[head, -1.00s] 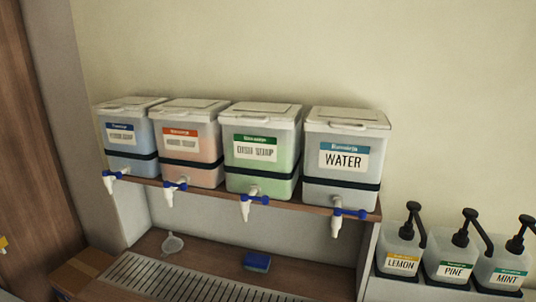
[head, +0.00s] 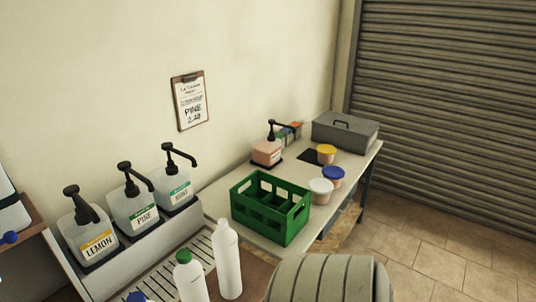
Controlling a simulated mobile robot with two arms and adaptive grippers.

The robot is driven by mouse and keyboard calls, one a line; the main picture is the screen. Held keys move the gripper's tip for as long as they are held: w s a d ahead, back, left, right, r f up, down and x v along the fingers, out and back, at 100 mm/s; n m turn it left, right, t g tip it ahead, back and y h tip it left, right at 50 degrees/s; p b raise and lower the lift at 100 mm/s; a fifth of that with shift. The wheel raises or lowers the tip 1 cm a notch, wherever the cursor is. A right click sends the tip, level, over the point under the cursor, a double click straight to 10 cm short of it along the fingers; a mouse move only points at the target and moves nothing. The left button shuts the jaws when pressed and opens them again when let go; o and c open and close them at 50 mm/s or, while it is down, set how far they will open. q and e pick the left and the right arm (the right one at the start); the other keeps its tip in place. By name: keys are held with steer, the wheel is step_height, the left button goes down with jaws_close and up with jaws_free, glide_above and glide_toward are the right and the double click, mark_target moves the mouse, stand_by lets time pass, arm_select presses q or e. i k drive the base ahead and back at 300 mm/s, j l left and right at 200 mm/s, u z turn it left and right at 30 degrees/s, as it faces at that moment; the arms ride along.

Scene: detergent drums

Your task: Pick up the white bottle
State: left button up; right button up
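A tall white bottle (head: 229,262) with a white cap stands upright at the bottom centre of the head view, on the brown counter (head: 262,270). A second whitish bottle (head: 190,279) with a green cap stands just left of it; its lower part is cut off by the frame edge. Neither of my grippers shows in the head view.
Pump bottles marked lemon (head: 95,240), pine (head: 137,213) and mint (head: 176,191) stand at left. A green crate (head: 271,216) sits on the pale side table (head: 225,200), near lidded tubs (head: 322,190). A grey ribbed rounded object (head: 325,281) is right of the bottles.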

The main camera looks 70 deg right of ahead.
mark_target(224, 240)
steer(key=z, duration=1.8)
